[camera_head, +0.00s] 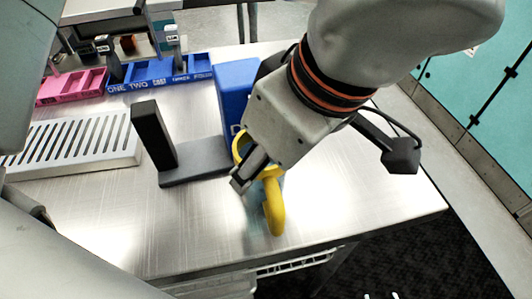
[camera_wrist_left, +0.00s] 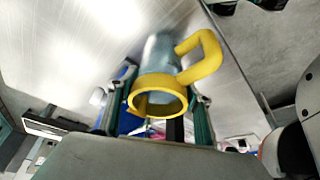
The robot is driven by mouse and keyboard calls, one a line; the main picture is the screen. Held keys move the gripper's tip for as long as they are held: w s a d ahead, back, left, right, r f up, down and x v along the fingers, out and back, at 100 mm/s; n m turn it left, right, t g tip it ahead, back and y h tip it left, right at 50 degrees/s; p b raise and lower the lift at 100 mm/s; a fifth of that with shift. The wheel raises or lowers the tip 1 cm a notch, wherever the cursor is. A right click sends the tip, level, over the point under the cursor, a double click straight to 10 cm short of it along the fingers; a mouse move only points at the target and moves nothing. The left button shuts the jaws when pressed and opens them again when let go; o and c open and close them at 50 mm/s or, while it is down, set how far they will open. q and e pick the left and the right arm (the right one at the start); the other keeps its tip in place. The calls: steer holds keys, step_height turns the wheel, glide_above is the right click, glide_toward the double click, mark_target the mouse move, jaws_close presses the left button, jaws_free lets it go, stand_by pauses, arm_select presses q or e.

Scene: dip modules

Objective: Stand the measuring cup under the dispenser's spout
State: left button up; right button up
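The measuring cup (camera_head: 274,208) has a yellow rim and handle and a clear bluish body. It is at the front right of the metal table, partly hidden by my gripper. In the left wrist view the cup (camera_wrist_left: 159,99) shows its mouth toward the camera, with the handle at upper right. I cannot make out a dispenser spout for certain. My right gripper is not in view.
A black upright on a flat base (camera_head: 195,170) stands left of the cup, with a blue box (camera_head: 236,85) behind. A slotted metal tray (camera_head: 75,140) is at left. Blue (camera_head: 160,75) and pink (camera_head: 70,88) bins line the back. The table front (camera_head: 180,230) is clear.

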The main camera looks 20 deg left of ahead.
arm_select(q)
steer(key=shift+o, duration=1.3)
steer(key=shift+a, duration=0.1)
steer(key=p+v, duration=0.3)
steer(key=v, duration=0.9)
steer(key=shift+r, duration=0.15)
